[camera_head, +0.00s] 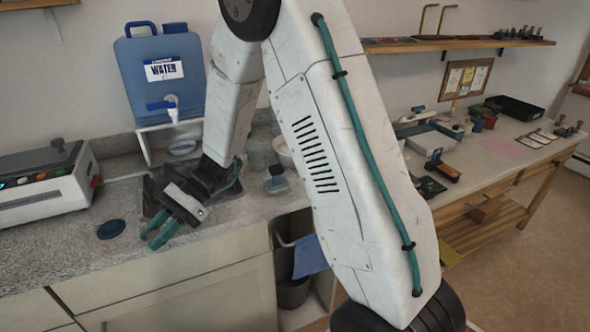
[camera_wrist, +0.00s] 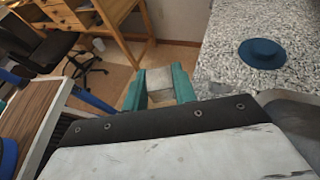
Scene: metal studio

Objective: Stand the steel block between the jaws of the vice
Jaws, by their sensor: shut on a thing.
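My gripper (camera_head: 158,236) reaches down over the front edge of the grey counter at the left in the head view. Its teal fingers also show in the wrist view (camera_wrist: 160,90). There they are shut on a small grey block, the steel block (camera_wrist: 159,80), which sits between the fingertips. In the head view I cannot make out the block. I cannot pick out the vice with certainty in either view; small tools on the wooden bench at the right are too small to tell apart.
A dark blue round lid (camera_head: 111,229) lies on the counter (camera_head: 60,235) near my gripper. A blue water container (camera_head: 160,75) stands on a white stand behind it, with a grey machine (camera_head: 45,180) at far left. A wooden workbench (camera_head: 480,180) with tools stands at the right.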

